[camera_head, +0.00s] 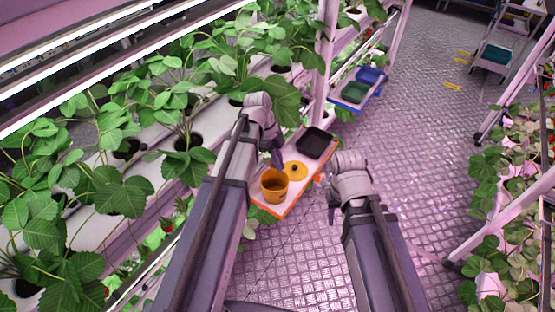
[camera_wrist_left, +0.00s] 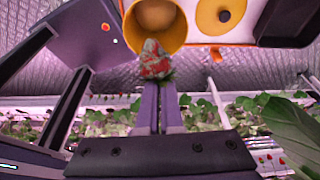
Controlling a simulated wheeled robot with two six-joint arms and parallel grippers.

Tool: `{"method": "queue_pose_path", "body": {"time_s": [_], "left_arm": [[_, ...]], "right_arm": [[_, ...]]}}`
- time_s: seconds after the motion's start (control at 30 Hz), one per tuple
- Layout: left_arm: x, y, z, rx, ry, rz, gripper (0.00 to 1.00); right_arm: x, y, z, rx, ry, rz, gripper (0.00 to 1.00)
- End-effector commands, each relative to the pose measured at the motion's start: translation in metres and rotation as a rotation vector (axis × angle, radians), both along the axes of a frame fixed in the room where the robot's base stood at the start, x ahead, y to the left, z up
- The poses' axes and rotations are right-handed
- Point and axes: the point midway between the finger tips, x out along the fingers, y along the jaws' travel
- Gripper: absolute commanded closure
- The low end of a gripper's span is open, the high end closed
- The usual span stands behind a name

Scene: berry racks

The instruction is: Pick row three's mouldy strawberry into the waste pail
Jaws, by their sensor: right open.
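The mouldy strawberry (camera_wrist_left: 155,62), red with a grey-white patch, sits at the tips of my left gripper (camera_wrist_left: 158,88), whose fingers are closed on it. In the left wrist view it overlaps the rim of the yellow-orange waste pail (camera_wrist_left: 130,25); the pail looks empty. In the head view the pail (camera_head: 274,188) stands on a small orange-edged shelf, with my left gripper (camera_head: 278,160) just behind and above its mouth; the strawberry cannot be made out there. My right gripper (camera_head: 331,200) is open and apart from the shelf, to its right.
A yellow lid (camera_head: 295,171) with a dark knob lies beside the pail, and a black tray (camera_head: 316,143) is at the shelf's far end. Green and blue bins (camera_head: 355,93) stand on another shelf further back. Plant racks line both sides; the metal aisle floor (camera_head: 420,130) is clear.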

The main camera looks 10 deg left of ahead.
Motion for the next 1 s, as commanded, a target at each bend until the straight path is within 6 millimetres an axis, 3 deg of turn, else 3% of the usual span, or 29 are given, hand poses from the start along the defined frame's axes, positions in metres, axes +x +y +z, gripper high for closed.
{"method": "queue_pose_path", "body": {"time_s": [0.43, 1.0], "left_arm": [[0.002, 0.005, -0.007, 0.054, -0.013, -0.038, 1.00], [0.002, 0.005, -0.060, 0.051, -0.013, -0.037, 1.00]], "right_arm": [[0.000, 0.000, -0.004, 0.000, 0.000, 0.000, 0.50], [0.000, 0.000, -0.057, 0.000, 0.000, 0.000, 0.50]]}}
